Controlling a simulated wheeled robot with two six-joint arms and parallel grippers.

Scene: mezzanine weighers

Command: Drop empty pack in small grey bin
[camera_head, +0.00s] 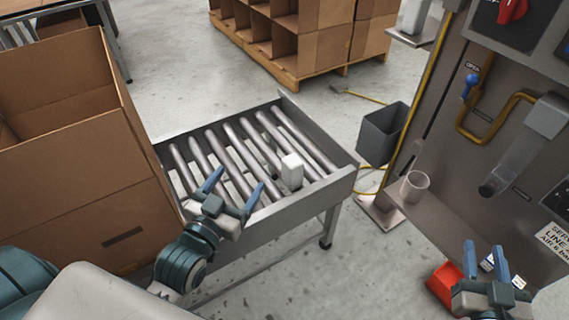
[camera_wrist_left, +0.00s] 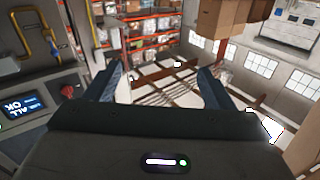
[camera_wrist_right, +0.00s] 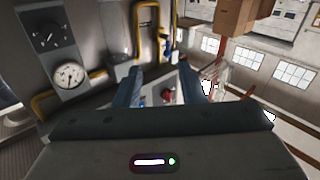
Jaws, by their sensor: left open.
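A small white block (camera_head: 291,171), which may be the empty pack, stands upright on the roller conveyor (camera_head: 342,186) near its right end. The small grey bin (camera_head: 382,134) hangs beside the machine panel, to the right of the conveyor; its inside looks dark and I cannot see its bottom. My left gripper (camera_head: 240,177) is open and empty, over the conveyor's near edge, left of the white block and apart from it. My right gripper (camera_head: 486,245) has its fingers apart at the lower right, by the panel. The wrist views show neither block nor bin clearly.
A large open cardboard box (camera_head: 90,200) stands left of the conveyor. A pale cup (camera_head: 415,186) sits on the panel's ledge. A red container (camera_head: 443,284) is beside my right gripper. Cardboard shelving (camera_head: 310,40) stands behind. Clear floor lies between shelving and conveyor.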

